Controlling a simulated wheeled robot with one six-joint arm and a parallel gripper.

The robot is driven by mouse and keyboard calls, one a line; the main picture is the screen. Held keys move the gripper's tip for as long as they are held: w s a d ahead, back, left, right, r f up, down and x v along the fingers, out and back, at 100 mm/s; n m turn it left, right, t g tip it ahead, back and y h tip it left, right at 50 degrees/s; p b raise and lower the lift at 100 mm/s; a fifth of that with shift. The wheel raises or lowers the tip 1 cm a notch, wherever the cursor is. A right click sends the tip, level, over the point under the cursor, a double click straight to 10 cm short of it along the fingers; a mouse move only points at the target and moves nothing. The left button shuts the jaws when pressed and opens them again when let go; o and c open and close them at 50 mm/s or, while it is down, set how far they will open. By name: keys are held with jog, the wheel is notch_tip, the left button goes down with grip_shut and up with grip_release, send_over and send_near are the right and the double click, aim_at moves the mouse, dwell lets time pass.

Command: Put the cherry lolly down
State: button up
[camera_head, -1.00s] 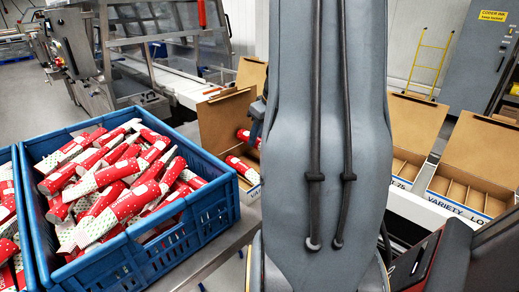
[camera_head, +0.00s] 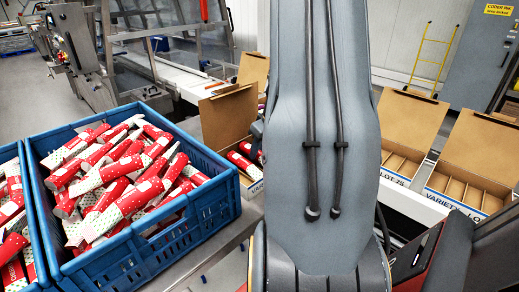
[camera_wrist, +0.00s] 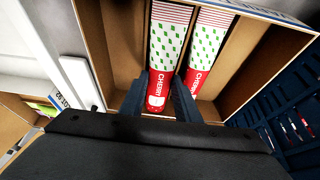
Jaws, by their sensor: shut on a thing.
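My gripper (camera_wrist: 160,108) is shut on a red and white cherry lolly (camera_wrist: 164,50) with green spots, seen in the wrist view. The held lolly is in or just above an open cardboard box (camera_wrist: 250,75) with dividers. A second cherry lolly (camera_wrist: 206,50) lies close to its right in the box. Whether the held one touches the box floor is hidden. In the head view the box (camera_head: 226,118) stands right of the blue crate, with a lolly (camera_head: 243,164) showing in it. My arm hides much of the box there.
A blue crate (camera_head: 222,205) full of red wrapped lollies stands at the left, with another crate beside it. Two open divided boxes (camera_head: 400,160) (camera_head: 470,190) stand at the right. A machine (camera_head: 150,60) stands behind.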

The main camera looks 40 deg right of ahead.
jog(key=shift+f+b, duration=0.6)
jog(key=shift+b, duration=0.3)
jog(key=o, duration=0.8)
jog(key=shift+r, duration=0.2)
jog(key=shift+r+p, duration=0.45)
jog(key=shift+p, duration=0.5)
jog(key=b+v, duration=0.2)
jog(key=v, duration=1)
